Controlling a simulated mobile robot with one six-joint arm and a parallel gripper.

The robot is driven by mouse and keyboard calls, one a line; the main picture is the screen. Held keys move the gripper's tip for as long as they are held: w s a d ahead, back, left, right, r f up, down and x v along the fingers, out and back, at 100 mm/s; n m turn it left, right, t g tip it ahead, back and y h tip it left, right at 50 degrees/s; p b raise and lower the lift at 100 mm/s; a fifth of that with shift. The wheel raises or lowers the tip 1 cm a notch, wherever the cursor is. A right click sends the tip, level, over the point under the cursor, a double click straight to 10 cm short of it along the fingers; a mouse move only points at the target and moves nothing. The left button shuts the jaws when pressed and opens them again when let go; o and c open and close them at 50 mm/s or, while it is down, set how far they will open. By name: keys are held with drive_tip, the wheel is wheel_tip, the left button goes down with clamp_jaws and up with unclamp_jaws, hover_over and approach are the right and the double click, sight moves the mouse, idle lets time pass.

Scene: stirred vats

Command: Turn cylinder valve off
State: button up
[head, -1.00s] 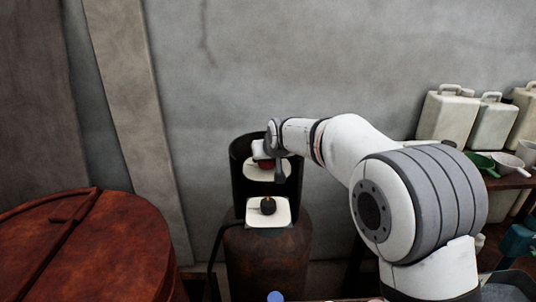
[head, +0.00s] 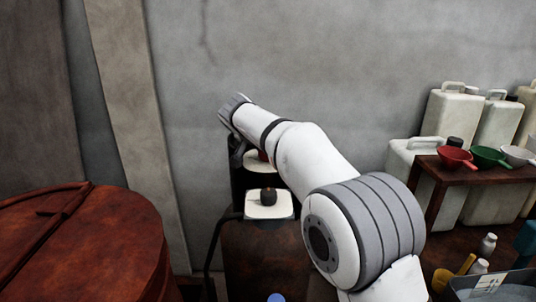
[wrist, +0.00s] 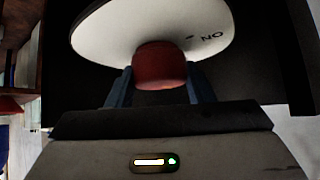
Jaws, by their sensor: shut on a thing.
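The rusty brown cylinder (head: 258,262) stands by the wall, with a dark collar (head: 238,183) at its top. A red valve knob (head: 263,155) shows only as a sliver in the head view, behind my arm. The wrist view shows the red knob (wrist: 160,66) below a white dial plate (wrist: 105,38) with the letters N and O near its edge. My gripper (wrist: 160,88) is shut on the red knob, one blue-grey finger on each side. In the head view my wrist hides most of the gripper and the dial plate.
A rusty drum (head: 90,250) stands at left. Pale jugs (head: 450,115) and a small table (head: 434,192) with coloured bowls are at right. The wall behind is bare.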

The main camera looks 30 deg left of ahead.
drive_tip(key=shift+m+h, duration=0.4)
drive_tip(key=shift+m, duration=0.1)
drive_tip(key=o, duration=1)
drive_tip(key=v, duration=0.7)
drive_tip(key=shift+s+r+b, duration=0.25)
drive_tip(key=shift+b, duration=0.15)
drive_tip(key=shift+a, duration=0.1)
